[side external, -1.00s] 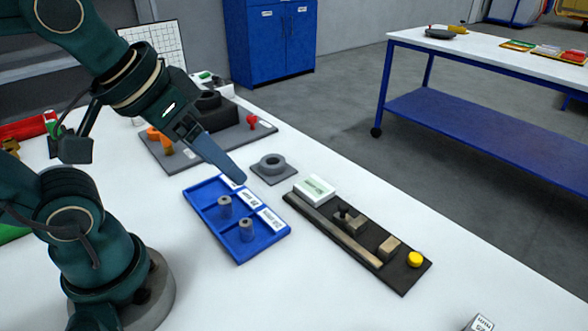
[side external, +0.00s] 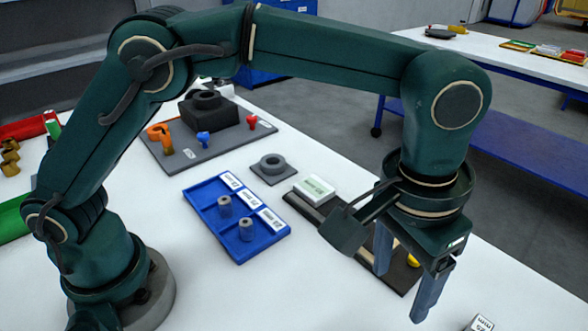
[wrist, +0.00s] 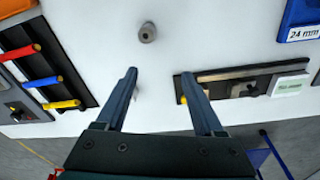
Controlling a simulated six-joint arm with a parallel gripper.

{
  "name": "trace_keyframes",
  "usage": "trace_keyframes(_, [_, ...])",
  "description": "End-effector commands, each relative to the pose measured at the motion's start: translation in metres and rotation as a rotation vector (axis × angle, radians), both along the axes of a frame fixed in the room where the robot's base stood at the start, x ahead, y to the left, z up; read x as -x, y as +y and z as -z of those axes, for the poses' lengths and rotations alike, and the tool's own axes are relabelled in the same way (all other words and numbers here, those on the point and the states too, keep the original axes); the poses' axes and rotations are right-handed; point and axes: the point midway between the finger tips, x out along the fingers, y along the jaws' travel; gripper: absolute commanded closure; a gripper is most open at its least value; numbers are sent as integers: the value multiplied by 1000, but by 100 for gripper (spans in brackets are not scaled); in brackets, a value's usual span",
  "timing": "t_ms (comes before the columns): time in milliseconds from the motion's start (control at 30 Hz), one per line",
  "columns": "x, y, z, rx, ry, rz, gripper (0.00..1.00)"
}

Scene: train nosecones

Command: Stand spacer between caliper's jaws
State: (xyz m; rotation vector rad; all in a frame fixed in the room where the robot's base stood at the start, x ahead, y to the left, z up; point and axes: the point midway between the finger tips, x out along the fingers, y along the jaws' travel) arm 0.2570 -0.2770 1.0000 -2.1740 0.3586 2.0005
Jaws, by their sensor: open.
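The caliper is a dark board (side external: 302,204) with a wooden bar and a green-labelled white block (side external: 314,187); its jaw blocks are mostly hidden behind my gripper (side external: 400,295) in the side view. In the wrist view the caliper (wrist: 222,82) lies to the right, with its yellow knob partly behind a finger. A grey spacer (wrist: 148,32) with a hole stands upright on the white table beyond my fingertips (wrist: 158,75) in the wrist view. My gripper is open, empty and pointing down. Two other grey spacers (side external: 225,206) (side external: 246,229) stand in the blue tray (side external: 238,258).
A grey ring on a square base (side external: 272,166) sits beside the tray. A grey board (side external: 225,150) with coloured pegs and a black block stands farther back. A rack with red, blue and yellow handles (wrist: 45,78) is at left in the wrist view. White table between is clear.

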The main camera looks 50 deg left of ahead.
Motion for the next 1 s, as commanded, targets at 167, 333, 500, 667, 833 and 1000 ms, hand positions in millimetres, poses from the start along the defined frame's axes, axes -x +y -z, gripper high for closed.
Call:
trace_keyframes(167, [24, -20, 38, -57, 60, 83, 30])
trace_keyframes(333, [33, -23, 52, -71, 73, 108, 30])
trace_keyframes(500, [33, -22, 75, -73, 75, 106, 30])
trace_keyframes(667, [32, -22, 90, -71, 74, 105, 30])
trace_keyframes(833, [32, -23, 95, -68, 70, 105, 30])
trace_keyframes(1000, [32, -23, 95, -68, 70, 105, 30])
